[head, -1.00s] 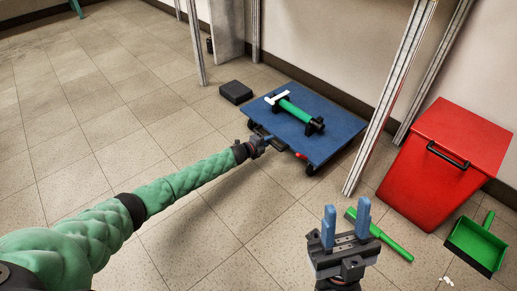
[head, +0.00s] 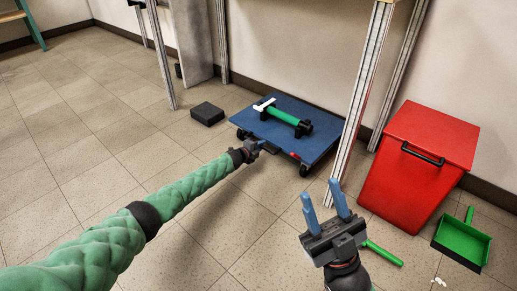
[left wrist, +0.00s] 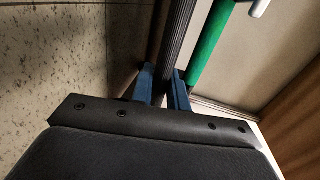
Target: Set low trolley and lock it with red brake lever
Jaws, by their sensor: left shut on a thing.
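The low trolley, with a blue deck (head: 282,131) on black wheels, stands on the floor under the bench frame. A green cylinder (head: 290,116) with a white piece lies in black holders on it. The small red brake lever (head: 294,154) shows at the near edge. My left gripper (head: 252,149) is at that edge. In the left wrist view my left gripper (left wrist: 163,88) is shut on a dark ribbed bar (left wrist: 179,30), apparently the trolley's edge or handle, with the green cylinder beside it. My right gripper (head: 323,190) is open and empty, in the air.
A bench post (head: 357,110) stands right of the trolley. Beyond it are a red bin (head: 415,165) and a green dustpan (head: 462,238). A green-handled brush (head: 383,254) is partly hidden behind my right gripper. A black block (head: 207,113) lies left of the trolley. Floor at left is clear.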

